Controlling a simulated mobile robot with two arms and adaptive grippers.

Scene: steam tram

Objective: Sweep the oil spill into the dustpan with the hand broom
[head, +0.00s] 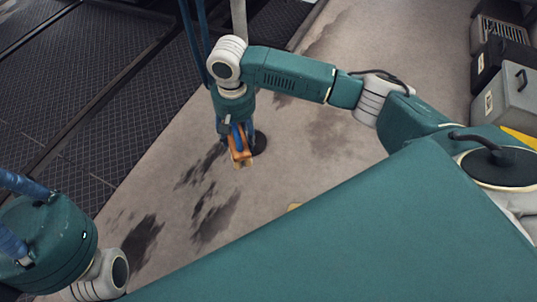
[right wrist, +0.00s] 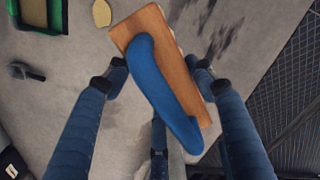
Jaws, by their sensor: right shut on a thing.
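The hand broom has a wooden block and a blue handle. In the right wrist view the hand broom (right wrist: 150,75) lies across my right gripper (right wrist: 159,75), whose fingers are shut on it. In the head view the broom (head: 240,156) hangs from my right gripper (head: 237,132) over the stained floor; contact with the floor is unclear. The oil spill (head: 215,216) is several dark streaky patches, also in the right wrist view (right wrist: 222,35). No dustpan is clearly recognisable; a small dark grey object (right wrist: 25,71) lies on the floor. My left gripper is out of view.
A green-rimmed tray-like thing (right wrist: 62,20) and a yellow flat object (right wrist: 102,12) lie on the floor. Grey and black cases (head: 511,98) stand at the right. A pale pole (head: 239,18) stands behind my right arm. Dark ridged floor (head: 85,90) lies left; pale floor between is open.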

